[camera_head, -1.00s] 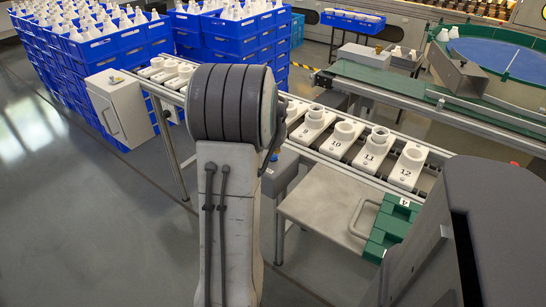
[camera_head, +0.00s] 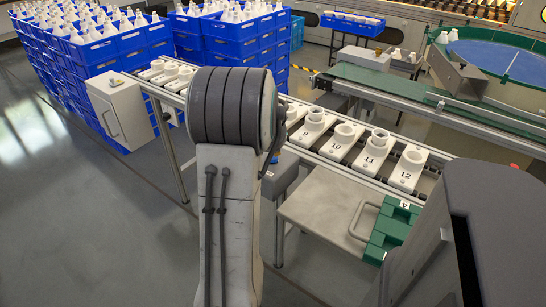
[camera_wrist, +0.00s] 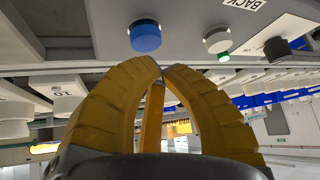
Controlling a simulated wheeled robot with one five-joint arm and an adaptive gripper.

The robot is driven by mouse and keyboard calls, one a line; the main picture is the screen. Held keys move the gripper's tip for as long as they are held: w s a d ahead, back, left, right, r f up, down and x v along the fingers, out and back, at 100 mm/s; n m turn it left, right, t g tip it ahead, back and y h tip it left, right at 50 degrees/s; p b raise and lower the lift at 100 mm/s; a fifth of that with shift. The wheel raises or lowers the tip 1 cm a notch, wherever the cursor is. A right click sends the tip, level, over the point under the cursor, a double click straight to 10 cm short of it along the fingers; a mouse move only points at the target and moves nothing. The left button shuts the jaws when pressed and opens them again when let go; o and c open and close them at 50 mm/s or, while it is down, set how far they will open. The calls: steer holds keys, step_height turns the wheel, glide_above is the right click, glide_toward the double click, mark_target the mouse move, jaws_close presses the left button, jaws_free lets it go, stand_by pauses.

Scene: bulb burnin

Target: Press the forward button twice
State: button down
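In the wrist view, a grey control panel (camera_wrist: 65,28) spans the top, seen upside down. It carries a blue button (camera_wrist: 145,36), a white button (camera_wrist: 217,40) with a green spot beside it, and a black button (camera_wrist: 277,50). An upside-down label (camera_wrist: 243,4) near the white button reads "BACK"; no forward label is readable. My gripper (camera_wrist: 162,68) has yellow fingers with their tips brought close together and nothing seen between them. The tips show just below the blue button in the picture; contact is not visible. My gripper is hidden in the head view.
A conveyor rail (camera_head: 300,153) carries numbered white holders, including holder 12 (camera_head: 407,170). Blue crates (camera_head: 100,55) of white bottles are stacked at the back left. Open floor lies at front left.

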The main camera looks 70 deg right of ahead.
steer(key=shift+f+b, duration=1)
stand_by(1.3)
steer(key=shift+r, duration=0.2)
steer(key=shift+r+p, duration=0.65)
steer(key=shift+r, duration=0.15)
steer(key=shift+r+p, duration=1.8)
steer(key=shift+r, duration=0.7)
